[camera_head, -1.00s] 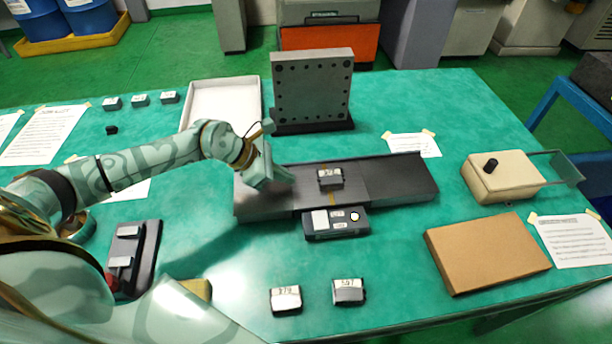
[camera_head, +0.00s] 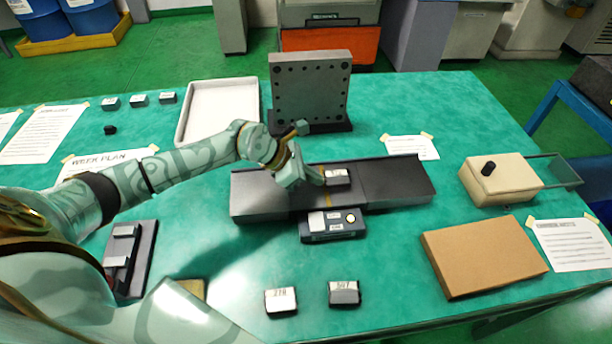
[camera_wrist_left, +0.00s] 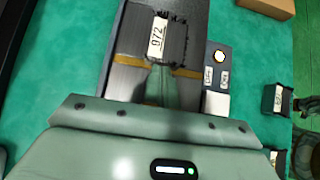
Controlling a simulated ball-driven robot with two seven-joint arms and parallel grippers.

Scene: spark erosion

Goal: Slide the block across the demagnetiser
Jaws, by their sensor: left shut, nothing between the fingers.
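The block (camera_head: 337,177), dark with a white label, lies on the demagnetiser's long dark plate (camera_head: 395,182), just right of the yellow line across its middle. In the left wrist view the block (camera_wrist_left: 181,40) lies ahead of the fingers, and its label seems to read 972. My left gripper (camera_head: 319,179) is shut and empty, low over the plate at the block's left side. The fingertips (camera_wrist_left: 159,72) are at or very near the block's near side; I cannot tell if they touch. The demagnetiser's control box (camera_head: 332,225) sits at the plate's front edge. My right gripper is out of view.
Two similar blocks (camera_head: 281,302) (camera_head: 344,292) stand in front. An upright drilled plate (camera_head: 310,90) and a white tray (camera_head: 222,112) stand behind. A beige box with a black knob (camera_head: 500,180) and a brown cardboard-coloured slab (camera_head: 483,255) are on the right.

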